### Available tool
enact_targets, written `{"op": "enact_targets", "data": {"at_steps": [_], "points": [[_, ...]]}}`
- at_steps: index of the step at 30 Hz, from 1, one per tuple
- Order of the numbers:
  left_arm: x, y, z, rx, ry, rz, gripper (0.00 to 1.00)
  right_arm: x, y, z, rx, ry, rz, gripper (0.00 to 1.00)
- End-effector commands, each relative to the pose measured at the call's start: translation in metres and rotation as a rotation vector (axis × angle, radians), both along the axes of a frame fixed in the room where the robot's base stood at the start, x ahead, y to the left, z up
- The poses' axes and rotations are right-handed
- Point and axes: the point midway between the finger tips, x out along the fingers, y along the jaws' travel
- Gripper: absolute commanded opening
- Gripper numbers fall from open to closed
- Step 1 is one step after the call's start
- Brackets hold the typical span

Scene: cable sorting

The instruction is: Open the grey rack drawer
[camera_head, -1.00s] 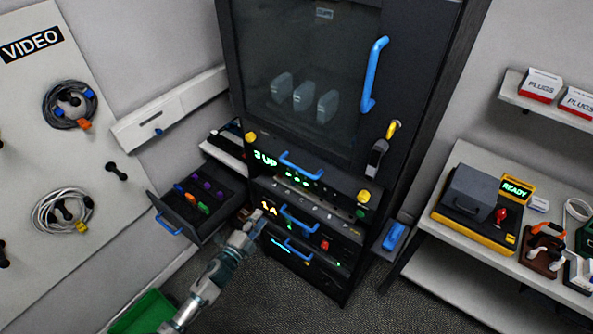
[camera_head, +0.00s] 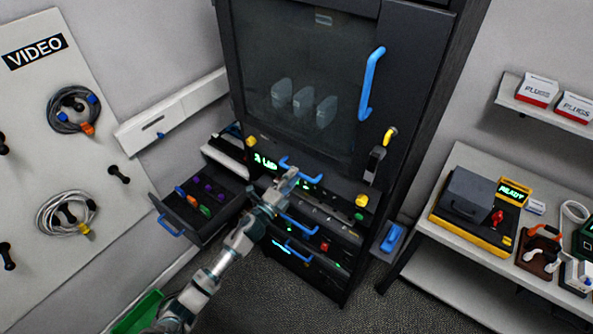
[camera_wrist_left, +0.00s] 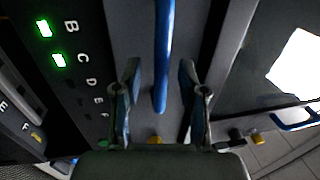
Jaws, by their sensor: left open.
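The dark rack (camera_head: 226,70) stands in the middle of the head view, with several front units carrying blue handles. My left gripper (camera_head: 287,180) is in front of the rack's upper units, just below the top blue handle (camera_head: 300,168). In the left wrist view the gripper (camera_wrist_left: 160,68) is open, with a blue handle (camera_wrist_left: 163,45) on a dark grey front between its fingers. The fingers stand apart from the handle on both sides. The gripper partly covers the unit fronts behind it. My right gripper does not show.
An open side drawer (camera_head: 174,221) with coloured connectors juts out left of my arm. A green bin (camera_head: 135,312) is at the lower left. The glass-fronted door (camera_head: 300,75) with a long blue handle (camera_head: 371,83) is above. A bench (camera_head: 470,255) stands at the right.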

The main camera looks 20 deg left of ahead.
Motion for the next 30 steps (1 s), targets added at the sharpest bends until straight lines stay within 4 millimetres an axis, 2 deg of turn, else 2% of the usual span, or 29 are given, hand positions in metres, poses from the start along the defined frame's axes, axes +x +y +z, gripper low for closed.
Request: {"op": "enact_targets", "data": {"at_steps": [3, 6, 15, 16, 21, 30], "points": [[0.015, -0.005, 0.003, 0.000, -0.001, 0.000, 0.41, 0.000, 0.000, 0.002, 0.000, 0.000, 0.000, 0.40], [0.021, -0.007, 0.004, 0.000, 0.000, 0.000, 0.41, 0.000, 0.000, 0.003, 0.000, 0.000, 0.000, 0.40], [0.023, -0.008, 0.004, 0.000, 0.000, 0.000, 0.41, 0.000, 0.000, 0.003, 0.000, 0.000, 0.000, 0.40], [0.023, -0.008, 0.004, 0.000, 0.000, 0.000, 0.39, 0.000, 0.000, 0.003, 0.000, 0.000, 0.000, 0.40], [0.023, -0.007, 0.004, 0.000, 0.001, 0.000, 0.00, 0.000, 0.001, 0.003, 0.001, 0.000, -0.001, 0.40], [0.023, -0.006, 0.002, 0.001, 0.004, 0.001, 0.00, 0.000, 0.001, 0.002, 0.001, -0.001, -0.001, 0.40]]}}
